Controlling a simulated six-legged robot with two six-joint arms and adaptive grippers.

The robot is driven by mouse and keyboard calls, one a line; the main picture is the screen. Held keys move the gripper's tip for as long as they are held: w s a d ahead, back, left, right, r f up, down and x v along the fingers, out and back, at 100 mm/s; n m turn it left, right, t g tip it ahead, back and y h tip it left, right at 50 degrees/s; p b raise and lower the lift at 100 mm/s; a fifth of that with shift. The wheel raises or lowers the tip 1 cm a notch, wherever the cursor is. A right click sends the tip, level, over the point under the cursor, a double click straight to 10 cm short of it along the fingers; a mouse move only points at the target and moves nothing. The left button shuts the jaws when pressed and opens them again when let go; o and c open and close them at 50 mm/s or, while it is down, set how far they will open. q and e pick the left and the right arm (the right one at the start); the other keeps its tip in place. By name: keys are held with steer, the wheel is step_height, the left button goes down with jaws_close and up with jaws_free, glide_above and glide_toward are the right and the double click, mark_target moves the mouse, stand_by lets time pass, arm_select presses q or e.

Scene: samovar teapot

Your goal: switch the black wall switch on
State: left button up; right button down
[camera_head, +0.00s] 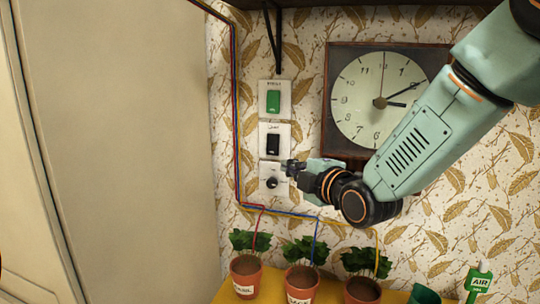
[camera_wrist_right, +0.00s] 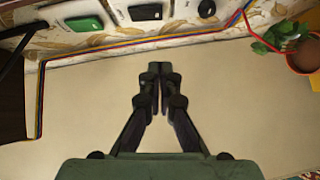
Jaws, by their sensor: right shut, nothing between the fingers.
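The black wall switch (camera_head: 273,144) is on a white plate on the patterned wall, in the middle of a column of three plates. It also shows at the top of the right wrist view (camera_wrist_right: 145,12). My right gripper (camera_head: 287,167) is shut and empty. In the head view its tips appear just below and right of the black switch, over the upper right of the lowest plate. In the wrist view the closed fingertips (camera_wrist_right: 160,68) are apart from the switch, with the pale surface behind them. My left gripper is not in view.
A green switch (camera_head: 273,101) is above the black one, and a round black knob (camera_head: 271,183) below it. A clock (camera_head: 380,103) hangs to the right, partly behind my right arm. Coloured wires (camera_head: 237,120) run beside the plates. Potted plants (camera_head: 246,277) stand below.

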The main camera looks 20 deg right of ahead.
steer(key=p, duration=0.1)
glide_toward(268, 152)
steer(key=shift+w+a, duration=1.35)
steer(key=shift+a, duration=0.45)
steer(key=shift+n, duration=0.4)
steer(key=w+d, duration=0.1)
steer(key=w+d+f+p, duration=0.1)
steer(key=w, duration=0.1)
steer(key=shift+d, duration=0.4)
steer(key=shift+s+a+r, duration=0.1)
steer(key=shift+a+r, duration=0.1)
steer(key=shift+a, duration=0.1)
steer(key=shift+d+f, duration=0.1)
steer(key=shift+d, duration=0.15)
steer(key=shift+w+d+f+b, duration=0.15)
steer(key=shift+w+b, duration=0.1)
steer(key=shift+b, duration=0.35)
steer(key=shift+a, duration=0.25)
